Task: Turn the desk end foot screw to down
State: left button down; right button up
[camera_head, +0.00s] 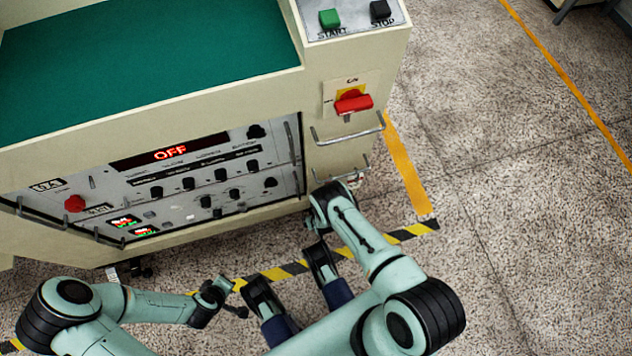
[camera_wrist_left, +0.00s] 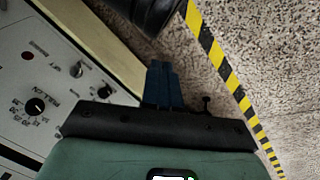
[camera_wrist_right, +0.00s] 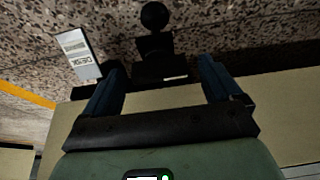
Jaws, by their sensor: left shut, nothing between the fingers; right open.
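In the right wrist view, a black foot piece (camera_wrist_right: 160,62) with a round black knob (camera_wrist_right: 154,15) stands beneath the pale desk body. A white tag (camera_wrist_right: 80,52) with dark lettering, apparently reading DESK, hangs beside it. My right gripper (camera_wrist_right: 160,85) is open, its two blue fingers spread on either side of the black piece. I cannot tell whether they touch it. In the head view this gripper is at the desk's lower right corner, its fingertips hidden.
The desk (camera_head: 130,40) has a green top and a front control panel (camera_head: 215,165) with knobs and a red OFF display. Metal handles (camera_head: 345,135) and a red switch (camera_head: 354,103) stick out near my right arm. Black-yellow floor tape (camera_head: 275,274) runs along the front.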

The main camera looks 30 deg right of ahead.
jog(key=c, duration=1.1)
jog(key=shift+o, duration=0.2)
jog(key=shift+m, duration=0.4)
jog(key=m+h+b, duration=0.1)
jog(key=m+b, duration=0.1)
jog(key=m+g+b, duration=0.1)
jog(key=m+b, duration=0.1)
jog(key=m+h+b, duration=0.1)
jog(key=m+b, duration=0.1)
jog(key=m, duration=0.1)
jog(key=shift+w+a+g+h, duration=0.15)
jog(key=shift+a+g+h, duration=0.1)
jog(key=shift+g+h, duration=0.05)
jog(key=shift+m, duration=0.9)
pick_arm(q)
jog(key=s+a+f+g, duration=0.1)
jog(key=s+f+g, duration=0.3)
jog(key=s+f, duration=0.5)
jog(key=shift+s+a+n+g, duration=0.3)
jog(key=shift+s+n, duration=0.1)
jog(key=shift+s, duration=1.35)
pick_arm(e)
jog(key=shift+m+g+h, duration=0.3)
jog(key=shift+m+g, duration=0.4)
jog(key=shift+m, duration=0.7)
